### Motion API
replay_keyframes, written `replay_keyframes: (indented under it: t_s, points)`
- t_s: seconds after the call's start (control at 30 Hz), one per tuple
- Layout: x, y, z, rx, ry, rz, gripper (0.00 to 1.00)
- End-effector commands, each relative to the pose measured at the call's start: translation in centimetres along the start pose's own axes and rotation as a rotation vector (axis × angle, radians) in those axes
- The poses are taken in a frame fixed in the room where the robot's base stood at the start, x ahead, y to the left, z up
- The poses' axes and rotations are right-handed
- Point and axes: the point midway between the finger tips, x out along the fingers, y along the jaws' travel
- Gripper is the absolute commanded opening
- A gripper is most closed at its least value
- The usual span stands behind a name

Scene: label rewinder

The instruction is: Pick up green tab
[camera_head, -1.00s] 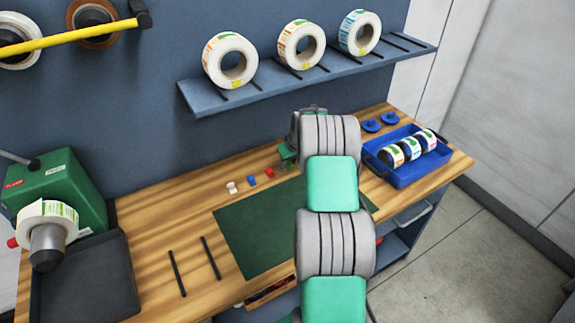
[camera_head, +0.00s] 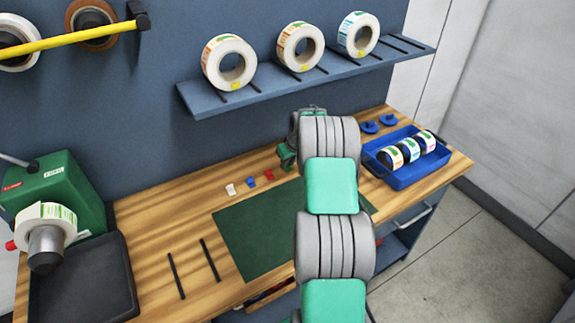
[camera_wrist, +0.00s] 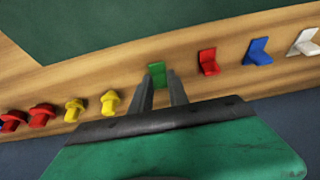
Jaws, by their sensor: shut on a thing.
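The green tab (camera_wrist: 157,73) shows in the wrist view between the fingertips of my gripper (camera_wrist: 161,84), with its upper part visible above them. My gripper is shut on it, close over the wooden bench top. I cannot tell whether the tab still touches the wood. In the head view my arm hides the tab, and my gripper (camera_head: 287,156) shows only in part beside the arm.
Red (camera_wrist: 208,62), blue (camera_wrist: 258,52) and white (camera_wrist: 304,43) tabs stand in a row to the right. Yellow (camera_wrist: 109,103) and red (camera_wrist: 42,115) pieces lie left. A green mat (camera_head: 250,235) covers mid-bench. A blue tray (camera_head: 405,178) holds rolls; a shelf (camera_head: 290,83) is above.

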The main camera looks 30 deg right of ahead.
Motion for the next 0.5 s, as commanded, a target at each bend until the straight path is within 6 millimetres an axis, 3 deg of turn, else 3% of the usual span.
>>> replay_keyframes:
  t_s: [0.17, 0.4, 0.5]
  points:
    - [-2.3, 0.1, -1.1, -0.002, 0.004, 0.002, 0.0]
    - [-8.7, -5.4, -2.2, -0.005, 0.007, 0.002, 0.0]
    - [-9.9, -8.7, -1.8, -0.005, 0.004, -0.001, 0.0]
